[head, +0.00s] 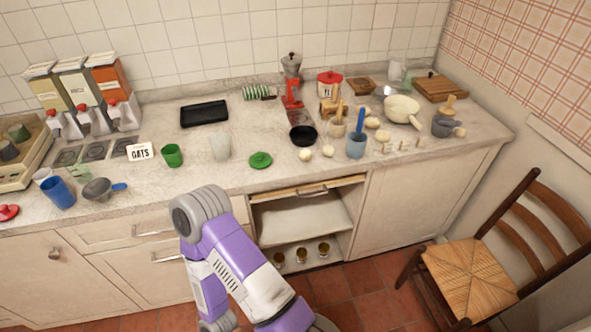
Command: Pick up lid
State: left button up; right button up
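A small green lid (260,160) with a knob on top lies on the countertop near its front edge, above the open shelf. A red lid (8,213) lies at the far left edge of the counter. A red-topped jar (329,83) stands at the back of the counter. One of my purple and white arms is in front of the drawers, below the green lid and apart from it. Neither gripper can be made out in the head view.
A green cup (172,156) and a pale cup (220,144) stand left of the green lid. A black bowl (303,135) and pale round items are to its right. A black tray (204,113) lies behind. A wooden chair (480,270) stands at the right.

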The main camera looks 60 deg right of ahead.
aim_at(260, 160)
jog(key=u, duration=0.2)
jog(key=k, duration=0.05)
jog(key=z, duration=1.4)
